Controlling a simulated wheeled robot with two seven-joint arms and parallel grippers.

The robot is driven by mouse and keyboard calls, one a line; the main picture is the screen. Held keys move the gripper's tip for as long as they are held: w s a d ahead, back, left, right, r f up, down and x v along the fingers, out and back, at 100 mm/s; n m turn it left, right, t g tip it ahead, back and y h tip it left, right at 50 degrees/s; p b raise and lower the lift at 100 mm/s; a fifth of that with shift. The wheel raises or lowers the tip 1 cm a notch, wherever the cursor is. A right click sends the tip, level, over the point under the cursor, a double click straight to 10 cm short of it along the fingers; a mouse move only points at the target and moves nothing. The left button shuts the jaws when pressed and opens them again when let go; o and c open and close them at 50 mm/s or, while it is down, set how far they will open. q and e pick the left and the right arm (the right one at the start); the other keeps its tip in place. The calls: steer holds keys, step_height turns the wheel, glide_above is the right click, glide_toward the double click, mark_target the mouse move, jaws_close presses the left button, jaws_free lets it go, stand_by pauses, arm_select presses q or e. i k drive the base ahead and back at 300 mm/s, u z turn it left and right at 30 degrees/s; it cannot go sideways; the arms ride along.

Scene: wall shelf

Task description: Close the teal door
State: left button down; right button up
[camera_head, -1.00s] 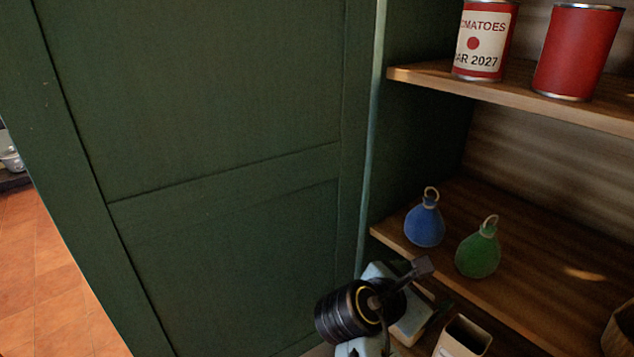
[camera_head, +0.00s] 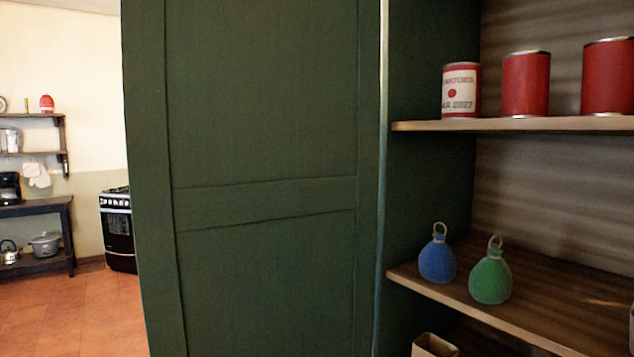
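The dark green-teal door (camera_head: 265,140) stands open on the left of the cupboard, its panelled face toward me. Its hinge side meets the cupboard at the right, and its free edge is at the left. Its top and bottom are out of the picture. The cupboard's shelves are exposed to the right. Neither of my grippers is in view.
Red cans (camera_head: 526,85) stand on the upper shelf (camera_head: 510,125). A blue pouch (camera_head: 437,262) and a green pouch (camera_head: 490,278) sit on the lower shelf (camera_head: 560,290). A pale open container (camera_head: 433,346) shows below. A stove (camera_head: 117,230) and orange tiled floor (camera_head: 95,310) lie beyond the door.

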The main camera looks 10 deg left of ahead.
mark_target(252, 133)
steer(key=z, duration=3.35)
steer(key=k, duration=2.9)
steer(key=u, duration=1.6)
steer(key=i, duration=0.3)
steer(key=z, duration=0.15)
